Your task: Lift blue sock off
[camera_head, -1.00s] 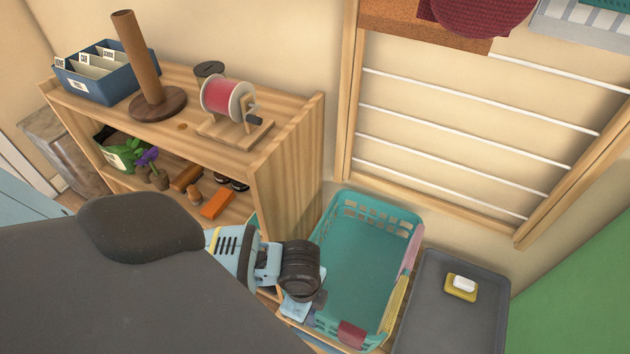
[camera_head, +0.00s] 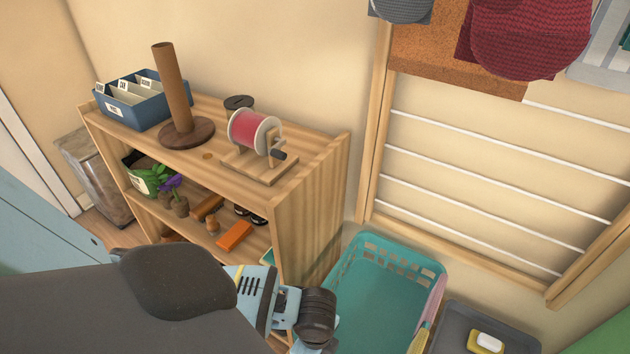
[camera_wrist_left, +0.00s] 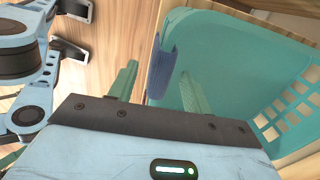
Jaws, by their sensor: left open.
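The blue sock (camera_wrist_left: 160,66) hangs over the near rim of the teal basket in the left wrist view. My left gripper (camera_wrist_left: 158,72) is open, with one teal finger on each side of the sock. The picture does not clearly show whether either finger touches it. The teal basket (camera_head: 385,290) stands right of the wooden shelf in the head view and fills the right of the wrist view (camera_wrist_left: 245,65). In the head view my left arm hides the sock and my left fingertips. My right gripper is not seen.
The wooden shelf (camera_head: 312,215) stands close left of the basket. It carries a red spool (camera_head: 254,133), a brown post (camera_head: 173,95) and a blue file box (camera_head: 135,103). A grey tray (camera_head: 460,325) lies right of the basket. A drying rack (camera_head: 480,190) is on the wall behind.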

